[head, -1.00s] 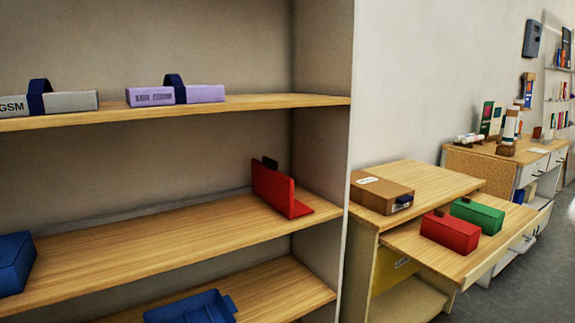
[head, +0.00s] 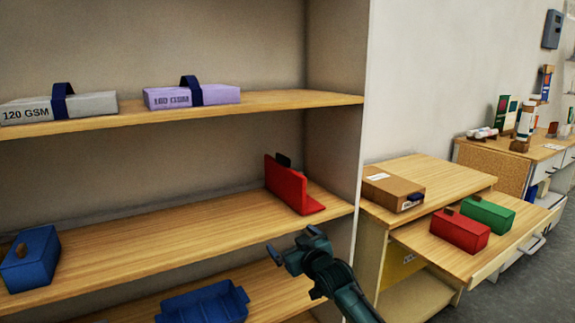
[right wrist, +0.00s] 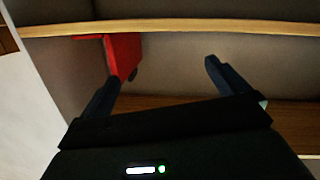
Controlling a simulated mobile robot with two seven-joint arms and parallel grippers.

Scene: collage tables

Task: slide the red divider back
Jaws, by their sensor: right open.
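The red divider (head: 287,186) stands upright at the right end of the middle shelf (head: 190,238), near the side wall, with a dark piece behind its top. In the right wrist view the divider (right wrist: 124,54) shows ahead of the left finger, apart from it as far as I can tell. My right gripper (head: 294,246) is open and empty, in front of the middle shelf's front edge, below and in front of the divider. In the right wrist view its two fingers (right wrist: 160,82) are spread wide. My left gripper is not in view.
A blue box (head: 32,258) sits at the left of the middle shelf. A blue tray (head: 205,306) is on the lower shelf. Grey and purple packs (head: 192,96) lie on the upper shelf. The side wall (head: 350,130) bounds the right. The middle shelf between box and divider is clear.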

